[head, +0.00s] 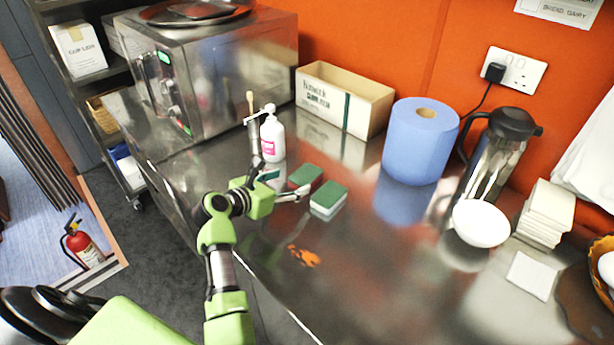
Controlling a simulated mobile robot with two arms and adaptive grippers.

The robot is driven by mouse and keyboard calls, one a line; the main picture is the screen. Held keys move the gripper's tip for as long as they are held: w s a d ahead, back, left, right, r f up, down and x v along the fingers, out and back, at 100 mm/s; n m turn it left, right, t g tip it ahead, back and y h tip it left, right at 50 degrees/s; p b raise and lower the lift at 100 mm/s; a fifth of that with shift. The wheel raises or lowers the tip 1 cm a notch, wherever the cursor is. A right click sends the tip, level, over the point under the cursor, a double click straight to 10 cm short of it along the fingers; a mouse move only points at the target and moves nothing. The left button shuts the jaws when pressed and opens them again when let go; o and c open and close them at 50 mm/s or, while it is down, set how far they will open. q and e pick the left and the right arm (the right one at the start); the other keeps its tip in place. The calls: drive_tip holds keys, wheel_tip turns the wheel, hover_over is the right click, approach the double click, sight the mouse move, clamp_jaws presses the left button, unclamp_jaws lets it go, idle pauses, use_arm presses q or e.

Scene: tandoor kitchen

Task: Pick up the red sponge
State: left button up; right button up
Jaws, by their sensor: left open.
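A sponge with a green top and a dark reddish side (306,175) lies on the steel counter, just beyond my left gripper (281,168). Its lower part is partly hidden by one of the fingers. A second sponge with a green top and a pale body (328,197) lies beside it, nearer and to the right. A small teal-topped piece (269,175) shows between the fingers, mostly hidden. My left gripper is open, with its fingers spread wide, and holds nothing. I cannot tell whether a finger touches a sponge. My right gripper is out of view.
A white pump bottle (272,137) stands close behind the left gripper. A steel oven (215,80), a cardboard box (343,97), a blue paper roll (420,140), a flask (495,150) and a white bowl (480,223) stand around. The front counter (370,285) is mostly clear beyond an orange spill (303,257).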

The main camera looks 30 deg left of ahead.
sight(307, 173)
use_arm(q)
drive_tip(key=x, duration=0.4)
drive_tip(key=shift+w+f, duration=0.1)
drive_tip(key=shift+w+d, duration=0.1)
drive_tip(key=shift+w, duration=0.45)
drive_tip(key=x, duration=0.3)
drive_tip(key=shift+w, duration=0.15)
drive_tip(key=shift+w+f, duration=0.1)
drive_tip(key=shift+w, duration=0.3)
drive_tip(key=shift+d, duration=0.1)
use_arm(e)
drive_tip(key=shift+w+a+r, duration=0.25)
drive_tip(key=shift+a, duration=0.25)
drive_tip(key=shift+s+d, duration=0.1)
use_arm(q)
drive_tip(key=c, duration=0.8)
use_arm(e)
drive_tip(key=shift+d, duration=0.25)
